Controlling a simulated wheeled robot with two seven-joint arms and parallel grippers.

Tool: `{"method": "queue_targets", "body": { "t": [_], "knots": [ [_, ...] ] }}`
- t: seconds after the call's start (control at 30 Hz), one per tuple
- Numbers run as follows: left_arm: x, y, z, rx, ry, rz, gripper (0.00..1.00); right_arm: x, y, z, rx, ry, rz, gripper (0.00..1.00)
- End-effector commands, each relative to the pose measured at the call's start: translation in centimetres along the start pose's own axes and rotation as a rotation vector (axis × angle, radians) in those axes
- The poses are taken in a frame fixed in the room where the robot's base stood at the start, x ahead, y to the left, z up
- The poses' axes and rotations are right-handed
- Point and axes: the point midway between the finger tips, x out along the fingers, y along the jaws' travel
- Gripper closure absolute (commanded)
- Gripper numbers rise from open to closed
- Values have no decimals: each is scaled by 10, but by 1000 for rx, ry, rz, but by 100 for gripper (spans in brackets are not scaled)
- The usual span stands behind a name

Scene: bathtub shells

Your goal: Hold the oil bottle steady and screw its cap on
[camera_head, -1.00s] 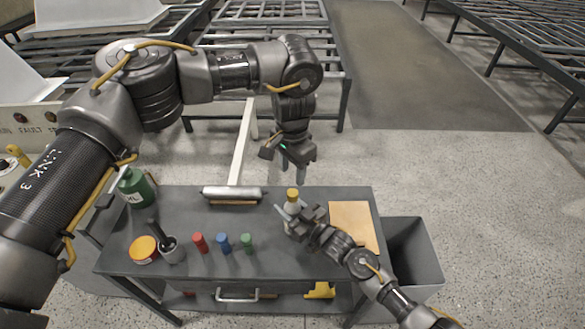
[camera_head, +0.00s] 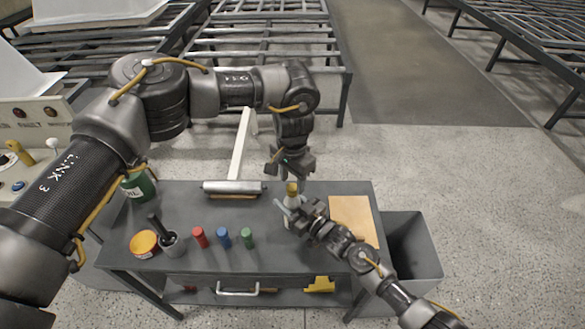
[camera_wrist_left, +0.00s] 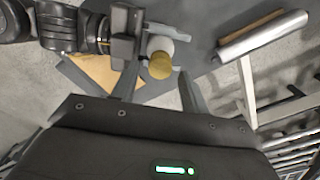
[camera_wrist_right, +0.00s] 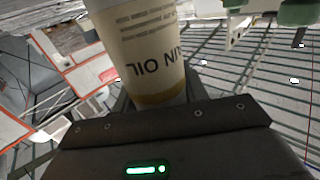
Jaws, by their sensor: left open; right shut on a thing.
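The oil bottle (camera_head: 289,218) stands upright at the right of the grey bench, a pale bottle with a yellow cap (camera_head: 292,188) at its top. My right gripper (camera_head: 287,211) is shut on the bottle's body. In the right wrist view the label on the bottle (camera_wrist_right: 146,48) reads "OIL", upside down. My left gripper (camera_head: 288,181) points down over the cap, open. In the left wrist view the cap (camera_wrist_left: 160,64) lies between the lines of the two fingers, with gaps on both sides. How tightly the cap sits on the neck I cannot tell.
A tan board (camera_head: 351,220) lies right of the bottle, and a grey bin (camera_head: 418,265) stands beside the bench. A metal roller (camera_head: 232,187) lies at the back. Red, blue and green cylinders (camera_head: 222,238), a yellow-lidded tin (camera_head: 144,243) and a dark green bottle (camera_head: 138,187) are to the left.

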Motion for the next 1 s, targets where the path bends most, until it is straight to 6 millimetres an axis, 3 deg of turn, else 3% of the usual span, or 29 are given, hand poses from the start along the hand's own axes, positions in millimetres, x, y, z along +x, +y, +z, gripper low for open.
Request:
{"method": "queue_targets", "body": {
  "t": [0.2,0.57,0.9,1.0],
  "knots": [
    [19,0,0,-1,0,0,55,0,0,0,0,-1,0,100],
    [23,0,0,-1,0,-1,55,0,0,0,0,-1,0,100],
    [22,0,0,-1,0,0,99,0,0,0,0,-1,1,100],
    [22,0,0,6,0,0,100,0,0,0,0,-1,1,100]
  ]
}}
